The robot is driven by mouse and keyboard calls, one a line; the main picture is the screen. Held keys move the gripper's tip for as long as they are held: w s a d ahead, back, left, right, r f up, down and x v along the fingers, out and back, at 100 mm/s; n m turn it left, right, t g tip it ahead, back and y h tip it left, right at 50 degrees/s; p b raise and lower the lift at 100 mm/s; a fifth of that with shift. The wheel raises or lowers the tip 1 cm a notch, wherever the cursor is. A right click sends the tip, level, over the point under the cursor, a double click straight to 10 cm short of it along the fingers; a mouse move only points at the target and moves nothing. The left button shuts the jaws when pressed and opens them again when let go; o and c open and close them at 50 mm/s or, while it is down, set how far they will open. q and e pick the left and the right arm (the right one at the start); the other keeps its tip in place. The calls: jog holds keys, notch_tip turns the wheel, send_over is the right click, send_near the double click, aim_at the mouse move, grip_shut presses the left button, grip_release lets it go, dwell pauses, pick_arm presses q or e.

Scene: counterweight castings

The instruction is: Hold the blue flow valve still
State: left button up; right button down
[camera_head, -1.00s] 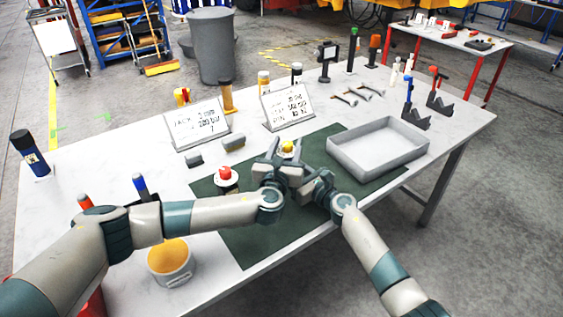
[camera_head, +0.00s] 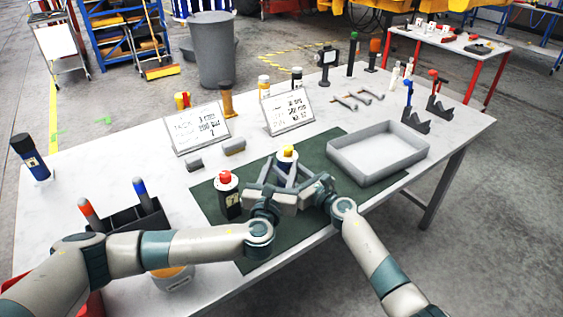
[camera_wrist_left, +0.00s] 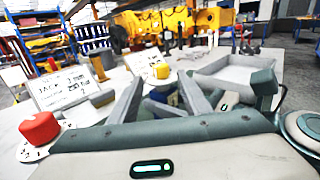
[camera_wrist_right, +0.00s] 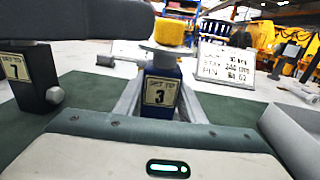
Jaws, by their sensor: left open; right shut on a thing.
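The blue flow valve (camera_head: 285,162), with a yellow knob and white collar, stands upright on the green mat (camera_head: 255,250). In the right wrist view its blue body (camera_wrist_right: 161,92) carries a plate reading 3. My right gripper (camera_wrist_right: 160,100) has a finger on each side of this body and is shut on it. My left gripper (camera_wrist_left: 160,92) is open, its fingers spread and pointing towards the same valve; whether they touch it is unclear. A black valve (camera_head: 229,198) with a red knob stands just left; its plate reads 7 in the right wrist view (camera_wrist_right: 32,80).
A grey tray (camera_head: 340,164) lies at the right of the mat. Two sign boards (camera_head: 198,130) (camera_head: 289,111) stand behind it. A dark holder (camera_head: 124,220) with red and blue handled tools is at left. The left front of the mat is clear.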

jog(key=c, duration=1.1)
grip_release()
jog(key=v, duration=1.2)
